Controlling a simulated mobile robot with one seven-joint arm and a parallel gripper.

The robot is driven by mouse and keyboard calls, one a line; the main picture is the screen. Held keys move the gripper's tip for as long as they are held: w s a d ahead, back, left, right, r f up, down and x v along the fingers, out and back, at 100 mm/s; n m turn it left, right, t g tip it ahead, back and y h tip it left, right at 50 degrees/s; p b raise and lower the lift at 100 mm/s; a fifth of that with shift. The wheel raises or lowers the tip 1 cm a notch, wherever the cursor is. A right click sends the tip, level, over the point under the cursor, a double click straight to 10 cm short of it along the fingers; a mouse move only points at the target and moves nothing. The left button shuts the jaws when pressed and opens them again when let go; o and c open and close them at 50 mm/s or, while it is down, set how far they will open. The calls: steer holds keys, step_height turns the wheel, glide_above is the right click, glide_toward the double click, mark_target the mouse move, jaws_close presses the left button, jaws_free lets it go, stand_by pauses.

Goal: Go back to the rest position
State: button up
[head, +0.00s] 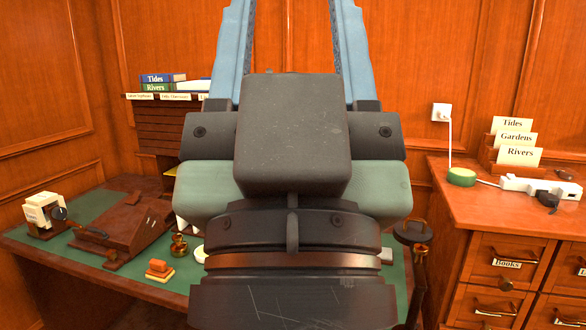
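My own arm fills the middle of the head view, with dark, pale green and blue links that rise out of the top of the picture. My gripper does not show, so I cannot see its fingers or whether it holds anything. The arm hides the middle of the desk (85,262) and part of the wall behind it.
On the desk's left stand a card file (45,212), a brown sloped box (128,232), and an orange-topped block (158,269). Books (165,83) top a slatted cabinet (160,128). At right, a drawer cabinet (500,238) bears card holders and a power strip (540,187).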

step_height(320, 180, up, 20)
steer(key=p, duration=1.7)
steer(key=shift+p, duration=0.4)
steer(key=shift+s, duration=0.1)
